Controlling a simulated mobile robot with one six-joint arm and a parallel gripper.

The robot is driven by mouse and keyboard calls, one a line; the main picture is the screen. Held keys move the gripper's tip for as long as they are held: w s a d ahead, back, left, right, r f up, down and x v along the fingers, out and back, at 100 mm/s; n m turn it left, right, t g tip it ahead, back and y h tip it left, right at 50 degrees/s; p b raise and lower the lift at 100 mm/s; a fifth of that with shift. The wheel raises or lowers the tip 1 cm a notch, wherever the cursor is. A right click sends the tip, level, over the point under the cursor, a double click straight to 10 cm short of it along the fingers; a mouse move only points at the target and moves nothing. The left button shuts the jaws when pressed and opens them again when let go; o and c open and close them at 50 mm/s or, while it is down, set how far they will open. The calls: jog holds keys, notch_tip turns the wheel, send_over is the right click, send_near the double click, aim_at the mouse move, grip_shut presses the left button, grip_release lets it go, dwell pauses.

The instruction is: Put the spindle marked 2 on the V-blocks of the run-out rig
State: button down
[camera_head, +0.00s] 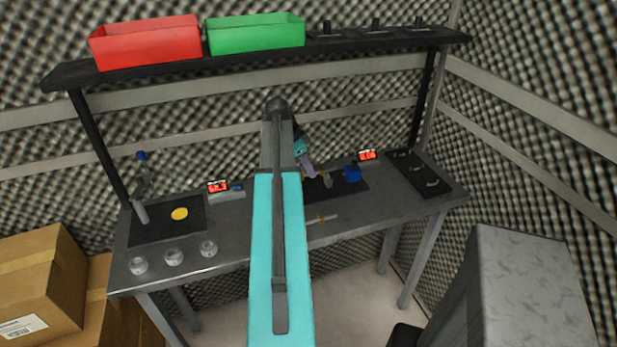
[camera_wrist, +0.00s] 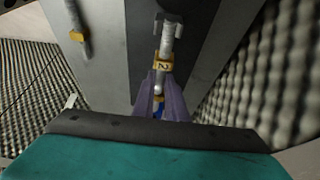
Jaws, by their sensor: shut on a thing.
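My gripper (camera_wrist: 160,98), with purple fingers, is shut on the spindle marked 2 (camera_wrist: 164,64). This is a grey shaft with a yellow collar bearing the number. In the wrist view its far end lies by a pale notched bracket (camera_wrist: 178,18); I cannot tell whether they touch. In the head view my gripper (camera_head: 308,169) is beside the run-out rig, a dark plate (camera_head: 352,188) with a grey block (camera_head: 327,181) and a blue part (camera_head: 352,173). My arm hides part of the rig. Another spindle (camera_head: 322,218) with a yellow collar lies near the bench's front edge.
A red display (camera_head: 367,155) stands behind the rig. A dark tray (camera_head: 428,178) is at the bench's right end. At left are a stand on a dark plate (camera_head: 170,226) and three pale round pieces (camera_head: 173,257). A shelf (camera_head: 256,56) with bins spans above.

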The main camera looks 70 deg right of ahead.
jog(key=shift+f+p, duration=0.65)
jog(key=shift+f, duration=1)
jog(key=shift+f, duration=0.15)
jog(key=c, duration=1.8)
grip_release()
jog(key=shift+o, duration=0.2)
jog(key=shift+r, duration=0.25)
jog(key=shift+b+v, duration=1.3)
jog(key=shift+v, duration=4.6)
